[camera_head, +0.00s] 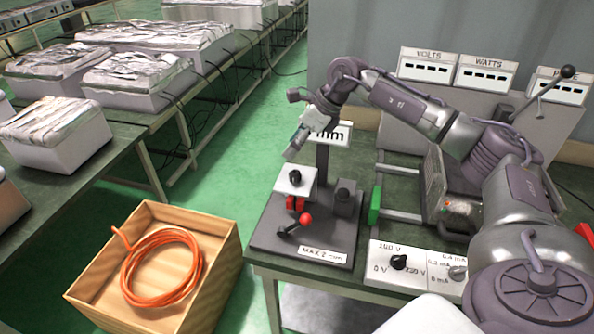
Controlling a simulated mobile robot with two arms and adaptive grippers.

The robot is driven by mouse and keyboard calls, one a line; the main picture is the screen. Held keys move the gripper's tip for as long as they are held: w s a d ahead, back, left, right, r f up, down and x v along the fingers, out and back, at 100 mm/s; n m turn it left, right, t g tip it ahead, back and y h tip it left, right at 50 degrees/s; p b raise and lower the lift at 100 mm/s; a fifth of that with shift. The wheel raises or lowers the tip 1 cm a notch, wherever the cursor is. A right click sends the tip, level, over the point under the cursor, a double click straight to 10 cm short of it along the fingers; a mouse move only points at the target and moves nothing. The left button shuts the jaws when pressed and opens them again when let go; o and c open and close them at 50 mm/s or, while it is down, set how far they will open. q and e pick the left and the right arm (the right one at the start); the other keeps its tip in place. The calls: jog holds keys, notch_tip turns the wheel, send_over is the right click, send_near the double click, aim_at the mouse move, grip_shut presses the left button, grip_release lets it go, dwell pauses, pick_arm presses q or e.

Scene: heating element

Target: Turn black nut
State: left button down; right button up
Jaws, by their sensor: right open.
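A small black nut (295,178) sits on top of a white block on the dark device (262,236) at the table's front left corner. My right arm reaches in from the right. Its gripper (291,154) is open and points down and left, above and apart from the nut. No object shows between its fingers. My left gripper is out of view.
A red-balled lever (305,219) and a "MAX 2 mm" label (322,254) are on the device. An "mm" display (330,134) stands behind. A black dial (398,262) is on a white panel to the right. A wooden crate (85,288) with orange cable (160,270) is at left.

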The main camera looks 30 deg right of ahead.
aim_at(295, 174)
jog(key=s+d+h, duration=0.2)
jog(key=d, duration=0.4)
jog(key=shift+g, duration=0.4)
jog(key=p+x, duration=0.1)
jog(key=x, duration=0.2)
jog(key=p+x, duration=0.1)
jog(key=x, duration=0.3)
jog(key=p+x, duration=0.2)
jog(key=x, duration=0.2)
jog(key=shift+w+a, duration=0.4)
jog(key=shift+a, duration=0.05)
jog(key=shift+w+a+f, duration=0.1)
jog(key=shift+w+f, duration=0.05)
jog(key=shift+f, duration=0.45)
grip_shut()
jog(key=shift+m, duration=0.4)
